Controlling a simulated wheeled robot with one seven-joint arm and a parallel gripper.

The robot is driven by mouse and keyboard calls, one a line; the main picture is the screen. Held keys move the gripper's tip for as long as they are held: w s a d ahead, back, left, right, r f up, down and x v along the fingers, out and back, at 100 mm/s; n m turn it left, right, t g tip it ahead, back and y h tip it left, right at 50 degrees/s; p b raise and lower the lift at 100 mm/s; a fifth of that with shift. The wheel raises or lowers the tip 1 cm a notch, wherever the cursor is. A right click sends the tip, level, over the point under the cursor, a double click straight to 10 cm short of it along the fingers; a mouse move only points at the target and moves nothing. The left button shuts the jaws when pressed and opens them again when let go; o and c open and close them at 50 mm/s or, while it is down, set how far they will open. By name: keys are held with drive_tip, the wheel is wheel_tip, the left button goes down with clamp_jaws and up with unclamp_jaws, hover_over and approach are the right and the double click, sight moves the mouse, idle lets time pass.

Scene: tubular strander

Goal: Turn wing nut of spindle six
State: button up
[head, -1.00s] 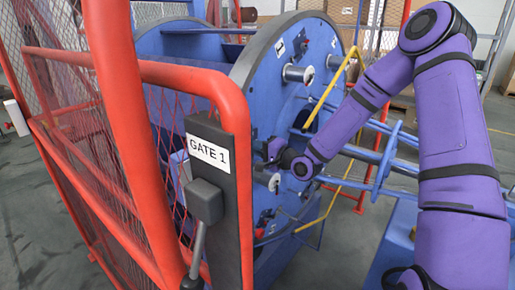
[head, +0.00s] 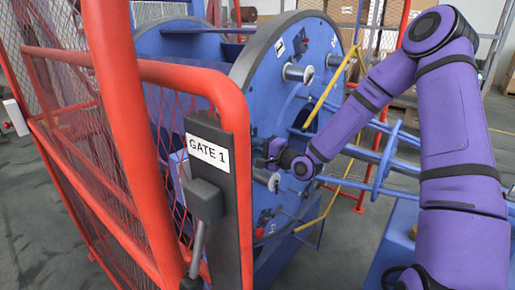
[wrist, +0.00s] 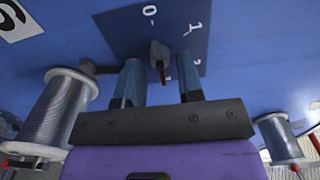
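In the wrist view a small grey knob with a red pointer (wrist: 159,56), which looks like the wing nut, sits on a dark blue plate (wrist: 128,28) with white marks including 0 and 1. A white label reading 6 (wrist: 14,20) is at the upper left. My gripper (wrist: 160,72) is open, with one blue-grey finger on each side of the knob in the picture. Gaps show between the knob and both fingers. In the head view my gripper (head: 269,153) is close to the face of the big blue disc (head: 309,80); the knob is too small to make out there.
A wire spool (wrist: 60,112) stands left of my gripper and another (wrist: 280,138) right of it. A dark lever-like piece (wrist: 97,68) is beside the left finger. The red gate frame (head: 120,120) with its GATE 1 sign (head: 208,151) stands in the foreground. A yellow bar (head: 328,92) crosses near my arm.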

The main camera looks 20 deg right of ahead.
drive_tip(key=v, duration=1)
drive_tip(key=shift+s+d, duration=0.25)
drive_tip(key=shift+s, duration=0.1)
